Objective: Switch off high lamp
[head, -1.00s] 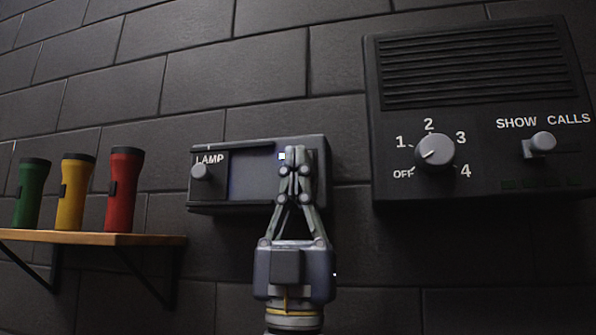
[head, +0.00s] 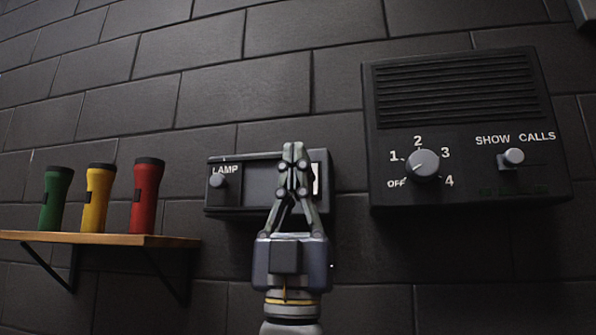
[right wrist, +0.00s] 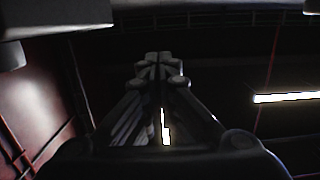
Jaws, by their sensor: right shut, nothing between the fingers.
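The lamp unit (head: 230,200) is a dark box on the brick wall, with the word LAMP and a round grey knob (head: 218,181) at its left end. A small bright patch (head: 316,178) shows at its right end. My right gripper (head: 295,148) is shut and empty, pointing up in front of the lamp unit's right part and hiding some of it. I cannot tell whether it touches the unit. The shut fingers also show in the right wrist view (right wrist: 160,62). My left gripper is not in view.
A wall panel (head: 470,205) with a speaker grille, a numbered dial (head: 422,165) and a SHOW CALLS knob (head: 513,157) is at the right. A wooden shelf (head: 100,239) at the left holds a green (head: 55,198), a yellow (head: 98,197) and a red flashlight (head: 146,197).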

